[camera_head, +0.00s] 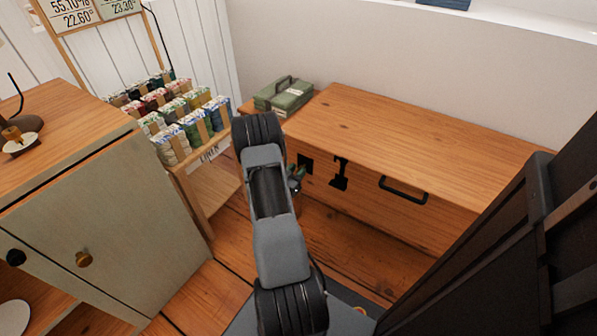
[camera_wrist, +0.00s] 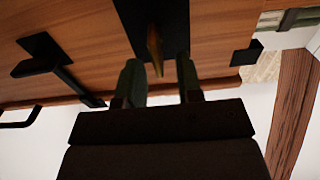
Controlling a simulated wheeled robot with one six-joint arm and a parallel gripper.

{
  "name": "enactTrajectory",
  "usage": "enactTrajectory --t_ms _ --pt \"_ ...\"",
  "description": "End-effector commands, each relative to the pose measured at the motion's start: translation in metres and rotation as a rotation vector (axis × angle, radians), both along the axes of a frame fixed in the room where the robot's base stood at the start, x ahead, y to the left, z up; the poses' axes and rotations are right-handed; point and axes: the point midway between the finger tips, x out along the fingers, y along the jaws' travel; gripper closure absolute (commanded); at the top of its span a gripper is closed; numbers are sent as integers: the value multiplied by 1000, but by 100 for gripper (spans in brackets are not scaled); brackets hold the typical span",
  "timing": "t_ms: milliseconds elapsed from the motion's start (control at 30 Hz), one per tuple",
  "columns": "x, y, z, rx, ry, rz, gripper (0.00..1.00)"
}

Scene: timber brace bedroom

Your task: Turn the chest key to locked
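The wooden chest (camera_head: 430,150) stands against the back wall with its lid shut. A black lock plate (camera_head: 306,162) is on its front; it also fills the top middle of the wrist view (camera_wrist: 175,25). A thin brass-coloured key (camera_wrist: 155,50) sticks out from this plate in the wrist view. My gripper (camera_wrist: 158,68) is open, its two fingertips apart with the key's end between them in the picture. I see no contact with either finger. In the head view my gripper (camera_head: 297,178) is close to the plate, and my arm hides part of that area and the key.
A black latch (camera_head: 340,174) and a handle (camera_head: 403,190) stick out from the chest front. A green box (camera_head: 284,95) lies at the chest's left end. A rack of bundled rolls (camera_head: 180,120) and a grey-green cabinet (camera_head: 110,225) stand at left.

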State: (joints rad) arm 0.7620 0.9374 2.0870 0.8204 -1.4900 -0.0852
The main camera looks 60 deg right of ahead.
Motion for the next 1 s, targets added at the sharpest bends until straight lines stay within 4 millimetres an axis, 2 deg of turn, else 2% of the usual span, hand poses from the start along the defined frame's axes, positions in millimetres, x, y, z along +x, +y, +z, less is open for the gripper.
enactTrajectory --t_ms 200,533,867,1000 --pt "0 -14 0 -1 0 -1 67" --pt "0 -16 1 -1 0 1 67" --pt "0 -16 0 -1 0 1 98" --pt "0 -16 0 0 0 1 100"
